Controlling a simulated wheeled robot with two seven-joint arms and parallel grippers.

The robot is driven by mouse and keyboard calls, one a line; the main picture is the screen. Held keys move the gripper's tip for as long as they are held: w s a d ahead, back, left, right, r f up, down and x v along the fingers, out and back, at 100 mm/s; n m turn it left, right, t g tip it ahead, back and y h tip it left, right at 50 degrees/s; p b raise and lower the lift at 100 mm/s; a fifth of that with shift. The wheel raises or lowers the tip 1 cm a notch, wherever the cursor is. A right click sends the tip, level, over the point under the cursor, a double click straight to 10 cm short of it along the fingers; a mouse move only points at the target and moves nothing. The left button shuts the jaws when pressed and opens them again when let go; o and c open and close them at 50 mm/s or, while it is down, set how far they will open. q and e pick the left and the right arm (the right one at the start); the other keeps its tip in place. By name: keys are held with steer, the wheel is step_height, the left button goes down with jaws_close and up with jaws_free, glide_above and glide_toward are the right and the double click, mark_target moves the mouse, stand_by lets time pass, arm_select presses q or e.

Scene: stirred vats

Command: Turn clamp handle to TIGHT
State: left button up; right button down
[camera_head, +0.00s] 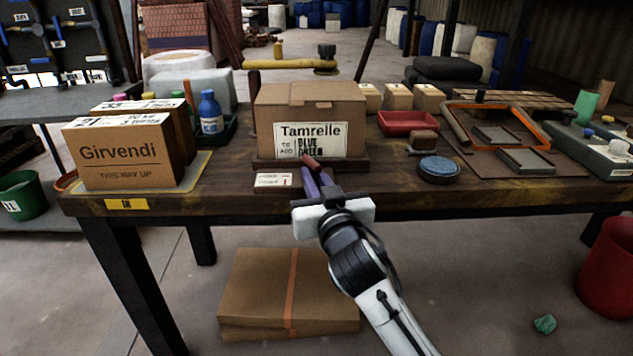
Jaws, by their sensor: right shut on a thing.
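My right gripper (316,178) reaches in from the lower right, over the front edge of the wooden table. Its fingers are shut on a small reddish-brown piece (309,161), in front of the Tamrelle box (310,105). The fingers hide most of that piece, and I cannot tell what it is. No part is readable as a clamp handle marked TIGHT. A yellow bar (285,64) with a dark knob (326,52) at its right end stands behind the box. My left gripper is out of view.
On the table (400,190), Girvendi boxes (124,157) and a blue bottle (210,112) stand left. A red tray (407,122), a round blue-topped tin (439,168) and an orange frame (505,108) lie right. A flat cardboard stack (262,292) lies below on the floor.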

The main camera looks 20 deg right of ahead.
steer(key=shift+w+r+m+h+b, duration=0.1)
steer(key=shift+r+m+h+b, duration=0.5)
steer(key=shift+h, duration=0.5)
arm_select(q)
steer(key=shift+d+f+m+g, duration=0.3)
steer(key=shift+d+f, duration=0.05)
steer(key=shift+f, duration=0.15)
arm_select(e)
steer(key=shift+f, duration=0.1)
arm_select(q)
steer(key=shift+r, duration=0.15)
arm_select(e)
steer(key=shift+d+m+h, duration=0.1)
steer(key=shift+m+h, duration=0.2)
steer(key=c, duration=1.6)
jaws_free()
steer(key=shift+c, duration=0.2)
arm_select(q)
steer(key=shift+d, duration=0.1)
arm_select(e)
steer(key=shift+f, duration=0.1)
